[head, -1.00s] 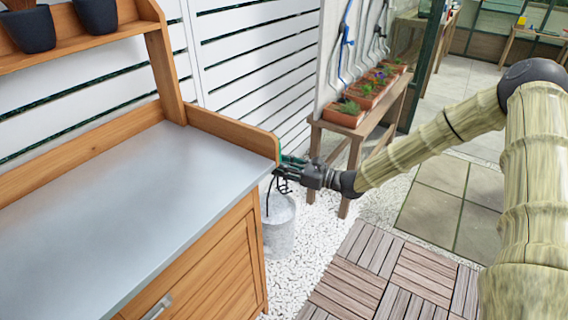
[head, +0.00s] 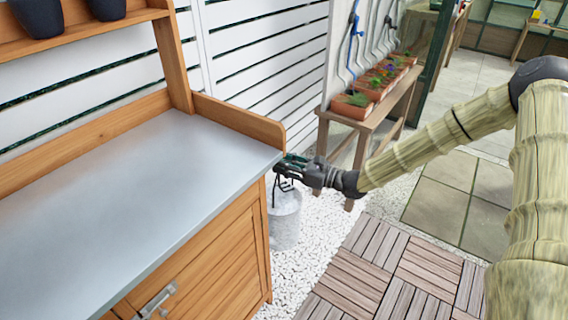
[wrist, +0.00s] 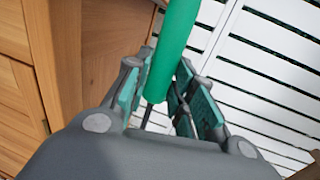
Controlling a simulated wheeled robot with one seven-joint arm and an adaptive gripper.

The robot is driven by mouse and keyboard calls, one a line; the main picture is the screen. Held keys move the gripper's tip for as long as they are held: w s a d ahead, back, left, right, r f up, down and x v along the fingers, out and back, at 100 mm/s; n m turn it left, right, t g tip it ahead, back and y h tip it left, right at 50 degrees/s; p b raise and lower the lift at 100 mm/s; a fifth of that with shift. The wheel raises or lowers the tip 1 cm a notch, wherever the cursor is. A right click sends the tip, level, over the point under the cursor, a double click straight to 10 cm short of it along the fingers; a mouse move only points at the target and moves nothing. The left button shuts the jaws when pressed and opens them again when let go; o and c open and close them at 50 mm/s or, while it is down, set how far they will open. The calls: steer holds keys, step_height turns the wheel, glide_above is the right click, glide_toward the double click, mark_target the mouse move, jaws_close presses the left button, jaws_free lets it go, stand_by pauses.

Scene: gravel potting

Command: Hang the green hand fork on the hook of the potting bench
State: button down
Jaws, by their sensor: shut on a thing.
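My gripper (head: 292,168) is shut on the green hand fork, beside the right end of the potting bench (head: 150,190). In the wrist view the fork's green handle (wrist: 172,45) runs up between the finger pads, with a thin dark shaft below it. In the head view the dark tines (head: 284,184) hang below the gripper, above a pale bucket. The bench has a grey top and wooden sides; its end panel fills the left of the wrist view. I cannot make out the hook in either view.
The pale bucket (head: 285,219) stands on white gravel by the bench's right end. A wooden stand (head: 366,108) with several planted terracotta pots is behind my gripper. White slatted fencing (head: 255,55) runs behind the bench. Wooden deck tiles (head: 385,268) lie clear in front.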

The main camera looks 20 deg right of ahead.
stand_by(0.4)
steer(key=c, duration=1.1)
jaws_free()
steer(key=shift+s+d, duration=0.1)
steer(key=shift+v, duration=5.9)
